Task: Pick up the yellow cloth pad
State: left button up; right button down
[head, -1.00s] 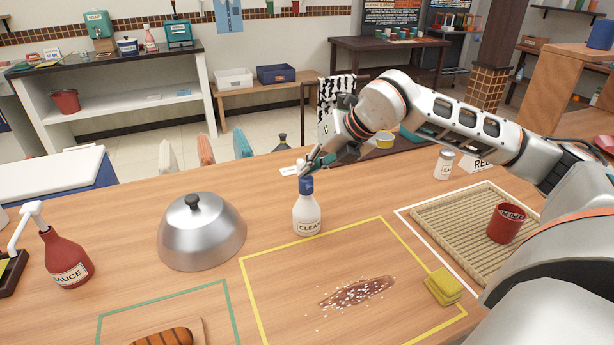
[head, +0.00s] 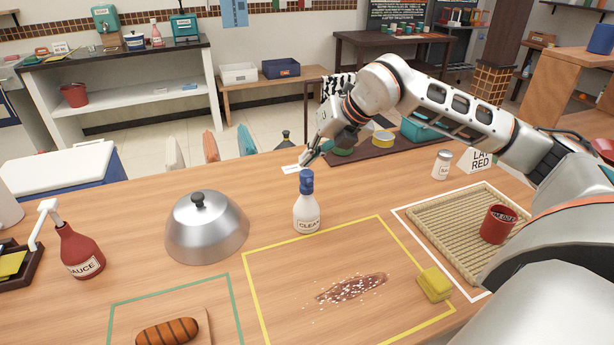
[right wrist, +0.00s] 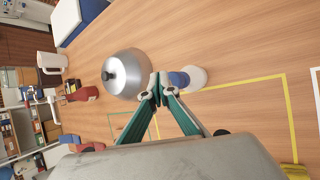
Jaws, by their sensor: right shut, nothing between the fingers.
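The yellow cloth pad (head: 434,284) lies on the table at the right edge of the yellow outline, beside a brown spill with white grains (head: 352,288). In the right wrist view the pad (right wrist: 296,171) shows at the bottom right corner. My right gripper (head: 304,163) is at the upper middle of the head view, just above and behind the spray bottle (head: 307,213), well away from the pad. In the right wrist view the gripper (right wrist: 158,90) is shut and empty, with the bottle beyond its tips. My left gripper is not in view.
A metal dome (head: 206,230) and a red sauce bottle (head: 79,252) stand on the left. A woven tray (head: 440,230) with a red cup (head: 498,224) is right of the pad. A white shaker (head: 442,165) stands behind the tray. The table around the spill is clear.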

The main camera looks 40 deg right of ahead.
aim_at(432, 281)
jog(key=k, duration=1)
